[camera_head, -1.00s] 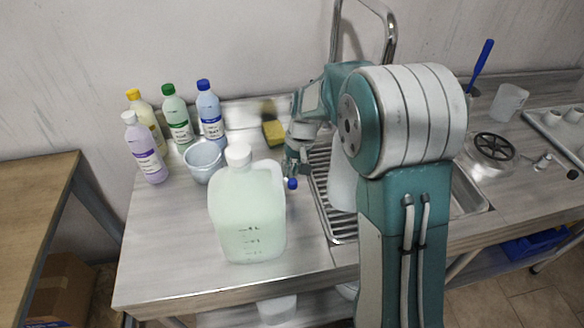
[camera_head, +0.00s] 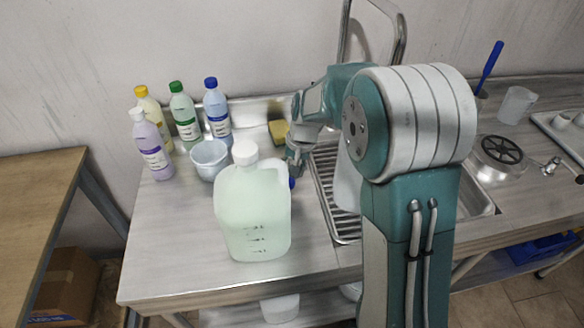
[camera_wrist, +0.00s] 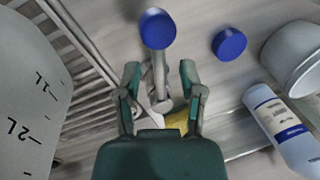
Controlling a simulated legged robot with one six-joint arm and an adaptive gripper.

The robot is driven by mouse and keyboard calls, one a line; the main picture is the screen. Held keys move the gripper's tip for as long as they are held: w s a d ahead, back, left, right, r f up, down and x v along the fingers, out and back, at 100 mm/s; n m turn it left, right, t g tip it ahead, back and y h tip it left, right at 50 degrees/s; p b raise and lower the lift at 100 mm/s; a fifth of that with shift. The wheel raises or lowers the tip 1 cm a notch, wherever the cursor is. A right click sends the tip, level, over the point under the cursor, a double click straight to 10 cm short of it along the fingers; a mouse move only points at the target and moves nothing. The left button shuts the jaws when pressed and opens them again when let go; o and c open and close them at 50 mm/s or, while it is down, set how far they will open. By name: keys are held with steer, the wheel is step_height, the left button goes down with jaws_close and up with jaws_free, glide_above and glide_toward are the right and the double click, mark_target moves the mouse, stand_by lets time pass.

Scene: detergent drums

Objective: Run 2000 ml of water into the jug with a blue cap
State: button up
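A pale jug with "1L" and "2L" marks stands at the sink, at the left of the wrist view (camera_wrist: 25,95); in the head view its white body (camera_head: 347,185) shows partly behind my arm. Its water level is not clear. A blue cap (camera_wrist: 229,43) lies on the counter; a sliver shows in the head view (camera_head: 292,183). A blue knob (camera_wrist: 157,28) on a grey stem, seemingly a tap lever, rises between my fingers' line. My gripper (camera_wrist: 160,75) is open, fingers apart on either side of the stem; contact cannot be told. It is mostly hidden in the head view.
A large greenish jug with a white cap (camera_head: 252,215) stands at the counter front. A small bucket (camera_head: 209,160) and several bottles are behind it at left. A yellow sponge (camera_head: 278,132) lies at the back. The front left counter is clear.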

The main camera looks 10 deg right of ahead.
steer(key=shift+r, duration=0.1)
step_height(320, 180, up, 12)
steer(key=d, duration=0.2)
steer(key=shift+s+f, duration=0.25)
steer(key=shift+d, duration=0.1)
steer(key=shift+m, duration=0.3)
jaws_close()
steer(key=f+m, duration=0.3)
steer(key=m, duration=0.3)
steer(key=f+m, duration=0.4)
steer(key=m, duration=0.1)
steer(key=f+m, duration=0.4)
steer(key=m, duration=0.2)
steer(key=shift+s+a+f+m, duration=0.25)
steer(key=shift+s+m, duration=0.05)
